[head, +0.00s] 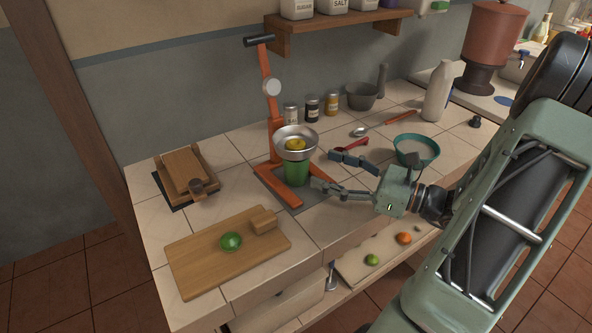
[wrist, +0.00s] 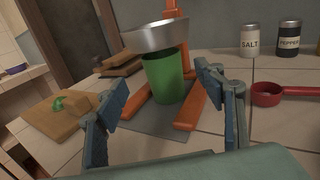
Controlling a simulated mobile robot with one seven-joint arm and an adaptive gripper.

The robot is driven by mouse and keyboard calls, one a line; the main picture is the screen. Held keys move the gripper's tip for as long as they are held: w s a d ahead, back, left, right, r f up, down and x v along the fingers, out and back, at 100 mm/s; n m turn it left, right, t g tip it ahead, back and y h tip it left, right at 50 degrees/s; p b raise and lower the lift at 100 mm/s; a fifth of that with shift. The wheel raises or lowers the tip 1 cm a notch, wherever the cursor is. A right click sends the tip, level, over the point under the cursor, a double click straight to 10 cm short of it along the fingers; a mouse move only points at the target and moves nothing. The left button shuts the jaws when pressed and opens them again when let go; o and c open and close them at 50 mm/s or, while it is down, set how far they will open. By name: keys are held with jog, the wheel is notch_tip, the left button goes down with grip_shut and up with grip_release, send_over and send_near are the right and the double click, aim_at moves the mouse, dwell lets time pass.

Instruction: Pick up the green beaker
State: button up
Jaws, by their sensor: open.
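The green beaker (head: 297,174) stands upright on a grey mat (head: 322,197) on the tiled counter, between the feet of an orange press stand (head: 273,122). A metal bowl (head: 296,134) with a yellow fruit half in it sits right above the beaker and hides its top. My gripper (head: 328,171) is open and empty, just right of the beaker in the head view. In the wrist view the beaker (wrist: 166,76) shows ahead between the two blue-grey fingers (wrist: 158,98), which appear apart from it.
A cutting board (head: 190,262) with a green fruit (head: 231,241) lies front left. A teal bowl (head: 416,147) stands to the right. A red scoop (head: 350,146), spice jars (head: 312,108) and a grey mortar (head: 362,95) are behind. A wooden press (head: 186,172) is at left.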

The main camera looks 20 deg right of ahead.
aim_at(296, 167)
jog(key=x, duration=0.9)
jog(key=shift+w+d+f+b, duration=0.1)
jog(key=shift+f+b, duration=0.1)
jog(key=shift+b, duration=0.15)
jog(key=shift+c, duration=0.4)
jog(key=c, duration=1.2)
jog(key=shift+r+p, duration=0.25)
jog(key=shift+p, duration=0.05)
